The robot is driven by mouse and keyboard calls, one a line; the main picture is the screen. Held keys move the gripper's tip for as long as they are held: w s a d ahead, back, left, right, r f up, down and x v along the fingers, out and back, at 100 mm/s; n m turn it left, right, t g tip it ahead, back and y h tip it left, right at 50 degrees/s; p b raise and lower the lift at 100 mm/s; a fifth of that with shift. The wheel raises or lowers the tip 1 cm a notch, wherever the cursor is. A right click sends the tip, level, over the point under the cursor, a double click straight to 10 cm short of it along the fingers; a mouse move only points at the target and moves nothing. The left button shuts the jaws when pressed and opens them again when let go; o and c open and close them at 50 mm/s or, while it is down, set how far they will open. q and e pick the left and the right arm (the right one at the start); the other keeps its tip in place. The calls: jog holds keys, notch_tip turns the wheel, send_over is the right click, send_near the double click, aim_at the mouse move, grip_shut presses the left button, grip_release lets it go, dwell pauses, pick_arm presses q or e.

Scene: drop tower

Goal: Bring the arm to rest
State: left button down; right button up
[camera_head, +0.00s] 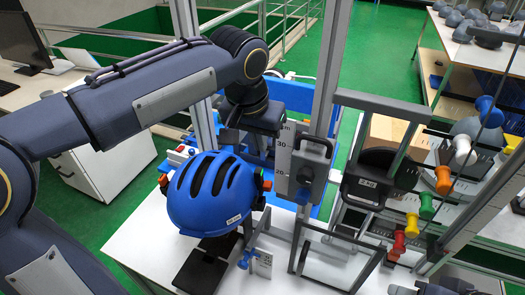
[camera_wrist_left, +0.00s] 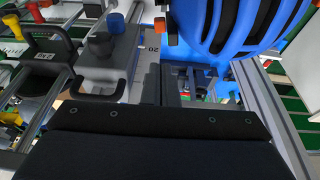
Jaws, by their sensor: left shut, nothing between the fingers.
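My left arm comes in from the left in the head view and bends down behind a blue helmet. My left gripper (camera_wrist_left: 178,92) shows in the wrist view with its fingers together and nothing between them. In the head view its fingertips are mostly hidden behind the helmet. The blue helmet (camera_head: 212,192) sits on the drop tower over a dark base plate, with orange-tipped parts at its sides. It also fills the top right of the left wrist view (camera_wrist_left: 232,25), apart from the fingers. My right gripper is not in view.
A grey carriage (camera_head: 310,165) stands on the tower's scaled post just right of my wrist. A weight with a handle (camera_head: 372,180) and a row of coloured knobs (camera_head: 426,206) are further right. A grey frame (camera_head: 335,262) stands on the white table (camera_head: 140,232). Metal posts stand close around the arm.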

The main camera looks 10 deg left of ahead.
pick_arm(q)
jog(key=s+a+f+n+h, duration=0.15)
jog(key=s+a+f, duration=0.25)
jog(key=s+a, duration=0.6)
jog(key=s+f+n+t+h, duration=0.1)
jog(key=s+f+n+t, duration=0.1)
jog(key=s+f, duration=0.6)
jog(key=s, duration=0.3)
jog(key=shift+f+t, duration=0.15)
jog(key=shift+t, duration=0.15)
jog(key=shift+n, duration=0.25)
